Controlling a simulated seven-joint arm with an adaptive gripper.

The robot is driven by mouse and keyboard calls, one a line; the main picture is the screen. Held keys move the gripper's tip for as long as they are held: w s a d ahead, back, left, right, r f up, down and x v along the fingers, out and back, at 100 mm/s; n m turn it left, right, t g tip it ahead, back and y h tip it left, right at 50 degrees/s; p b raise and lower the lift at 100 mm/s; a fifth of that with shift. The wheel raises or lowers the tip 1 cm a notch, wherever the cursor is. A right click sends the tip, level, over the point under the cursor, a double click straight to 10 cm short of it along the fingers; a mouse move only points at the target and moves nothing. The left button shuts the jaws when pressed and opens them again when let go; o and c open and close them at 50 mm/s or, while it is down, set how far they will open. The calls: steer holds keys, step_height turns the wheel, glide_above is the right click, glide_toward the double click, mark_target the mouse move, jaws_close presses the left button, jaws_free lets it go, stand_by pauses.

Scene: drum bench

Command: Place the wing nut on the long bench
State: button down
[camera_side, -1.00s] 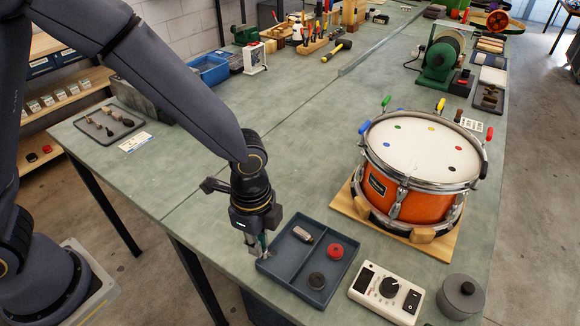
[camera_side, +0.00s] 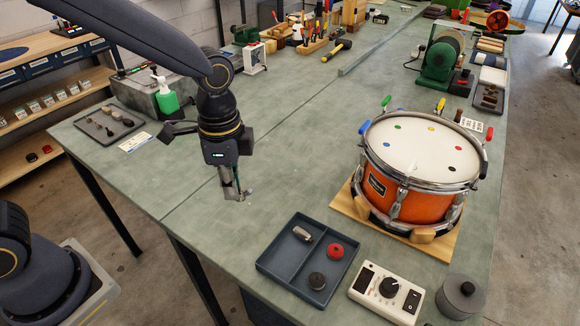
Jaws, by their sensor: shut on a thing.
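My gripper (camera_side: 237,196) is above the long bench (camera_side: 290,155), behind and to the left of the divided blue-grey tray (camera_side: 268,262). Its fingers are closed together on a small thing at their tips. That thing is mostly hidden and too small to make out, so I cannot tell from its shape that it is the wing nut. The fingertips look a little above or close to the bench top; the exact gap cannot be told.
The tray holds a metal cylinder (camera_side: 303,234), a red knob (camera_side: 336,250) and a dark knob (camera_side: 317,280). An orange drum (camera_side: 408,200) stands to the right on a wooden base. A white control box (camera_side: 372,299) is at the front.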

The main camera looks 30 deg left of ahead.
steer(key=w+a+n, duration=0.3)
steer(key=w+a, duration=0.2)
steer(key=a, duration=0.4)
steer(key=w+a+n, duration=0.4)
steer(key=w+a, duration=0.1)
steer(key=a, duration=0.3)
steer(key=s+a+f+n, duration=0.1)
steer(key=a+f+n, duration=0.1)
steer(key=a, duration=0.7)
steer(key=s+a+f+n, duration=0.1)
steer(key=a+f+n, duration=0.1)
steer(key=a, duration=0.8)
glide_above(188, 142)
steer(key=shift+n, duration=0.3)
steer(key=f, duration=0.8)
steer(key=shift+s+f, duration=0.3)
steer(key=shift+f, duration=0.05)
steer(key=shift+w+f, duration=0.25)
steer(key=shift+f, duration=0.1)
steer(key=shift+w+a+f, duration=0.1)
steer(key=shift+f, duration=1.5)
steer(key=shift+f, duration=0.1)
